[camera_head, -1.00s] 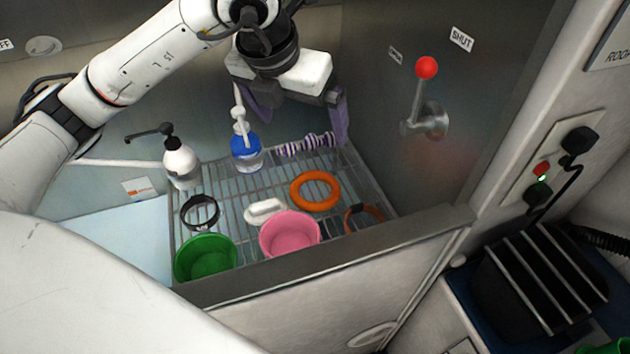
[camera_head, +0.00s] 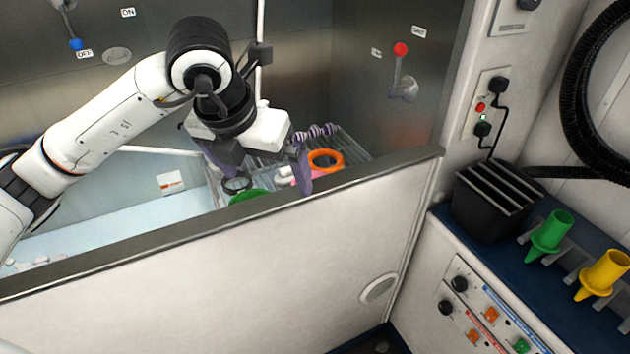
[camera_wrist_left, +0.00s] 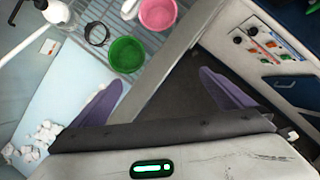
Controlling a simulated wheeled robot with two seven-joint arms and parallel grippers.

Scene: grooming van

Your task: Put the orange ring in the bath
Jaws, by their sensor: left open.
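The orange ring (camera_head: 326,153) lies on a wire rack (camera_head: 355,150) at the right end of the bath. It is outside the left wrist view. The bath's front wall has a grey rim (camera_head: 375,168); its pale blue floor (camera_head: 130,188) lies left of the rack. My left gripper (camera_head: 263,178) is open and empty, over the front rim and left of the ring, apart from it. In the left wrist view its purple fingers (camera_wrist_left: 160,98) are spread wide, with the rim passing between them. My right gripper is out of view.
A green bowl (camera_wrist_left: 126,55), pink bowl (camera_wrist_left: 158,14), dark ring (camera_wrist_left: 96,33) and white pump bottle (camera_wrist_left: 55,12) share the rack. White lumps (camera_wrist_left: 40,138) lie on the bath floor. A black slotted box (camera_head: 490,205) stands on the right counter.

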